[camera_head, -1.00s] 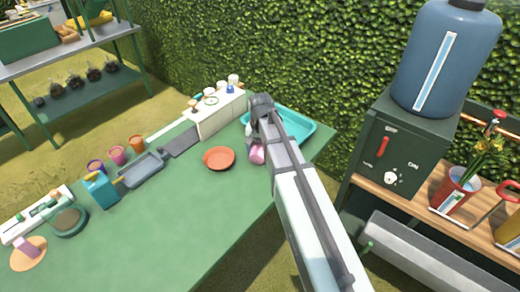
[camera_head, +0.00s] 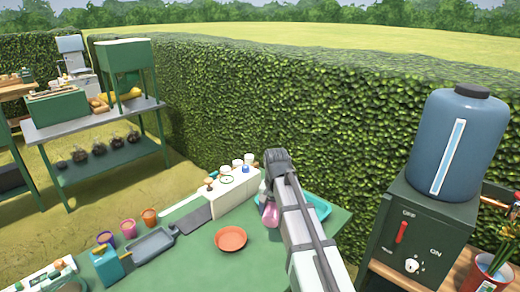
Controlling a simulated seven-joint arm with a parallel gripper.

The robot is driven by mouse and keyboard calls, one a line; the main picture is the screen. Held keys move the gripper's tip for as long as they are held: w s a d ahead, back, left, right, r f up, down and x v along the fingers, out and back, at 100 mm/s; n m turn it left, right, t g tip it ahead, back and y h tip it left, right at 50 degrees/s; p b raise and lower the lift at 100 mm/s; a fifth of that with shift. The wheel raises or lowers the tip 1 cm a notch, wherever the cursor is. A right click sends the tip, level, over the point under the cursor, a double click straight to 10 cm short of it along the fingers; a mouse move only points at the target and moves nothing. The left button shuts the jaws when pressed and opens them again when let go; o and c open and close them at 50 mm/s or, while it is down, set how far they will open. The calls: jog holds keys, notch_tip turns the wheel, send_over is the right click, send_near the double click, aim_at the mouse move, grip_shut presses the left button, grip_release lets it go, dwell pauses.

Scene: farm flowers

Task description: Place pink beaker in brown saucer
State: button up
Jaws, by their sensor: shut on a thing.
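The pink beaker (camera_head: 271,215) is held by my gripper (camera_head: 267,196), above the right part of the green table. It shows to the right of and higher in the picture than the saucer, apart from it. The brown saucer (camera_head: 230,239) is a round, reddish-brown dish that looks empty and lies flat on the table. My gripper is shut on the beaker; its fingers are small and partly hidden by my arm.
A turquoise tray (camera_head: 321,207) lies behind my arm. A white box (camera_head: 232,190) with small items on top stands behind the saucer. Bare table surrounds the saucer.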

jog(key=shift+n, duration=1.1)
jog(key=shift+s+f+n, duration=0.15)
jog(key=shift+s+n, duration=0.3)
jog(key=shift+n, duration=0.45)
jog(key=s+d+f, duration=0.2)
jog(key=s+d, duration=0.1)
jog(key=d, duration=0.7)
jog(key=w+a, duration=0.1)
jog(key=a, duration=0.2)
jog(key=w+a+r, duration=0.1)
jog(key=a, duration=0.2)
jog(key=w+a+r, duration=0.1)
jog(key=a, duration=0.3)
jog(key=shift+w+r, duration=0.1)
jog(key=shift+w, duration=0.25)
jog(key=shift+w+m, duration=0.25)
jog(key=shift+m, duration=0.65)
jog(key=shift+s+m, duration=0.15)
jog(key=shift+m, duration=1.05)
